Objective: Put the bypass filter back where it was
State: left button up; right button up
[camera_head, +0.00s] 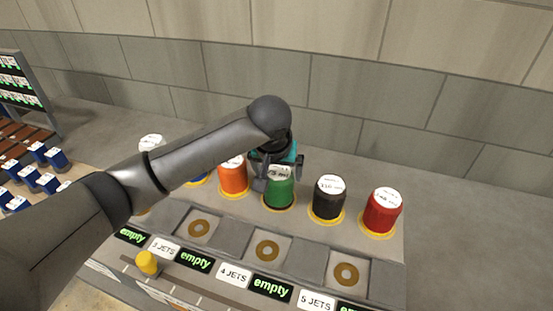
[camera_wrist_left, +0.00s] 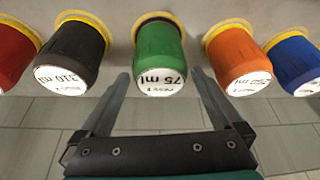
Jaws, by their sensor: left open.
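Coloured canisters with white labelled tops stand in a row on yellow rings; none is legibly marked as the bypass filter. The green canister (camera_head: 280,192), labelled 75 ml in the left wrist view (camera_wrist_left: 158,55), stands upright in its ring. My left gripper (camera_head: 277,176) is open at its top. In the left wrist view the two fingers (camera_wrist_left: 161,74) are apart, one toward each side of the green canister, and nothing is held. I cannot tell whether they touch it. My right gripper is not in view.
An orange canister (camera_head: 233,177) stands close left of the green one, a black canister (camera_head: 328,199) close right, then a red canister (camera_head: 383,212). In front are recesses with brass rings (camera_head: 267,251), "empty" signs (camera_head: 272,288) and a yellow knob (camera_head: 148,262). A wall stands behind.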

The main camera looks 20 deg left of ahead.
pick_arm(q)
jog(key=v, duration=0.5)
jog(key=shift+s+r, duration=0.1)
jog(key=shift+r, duration=0.3)
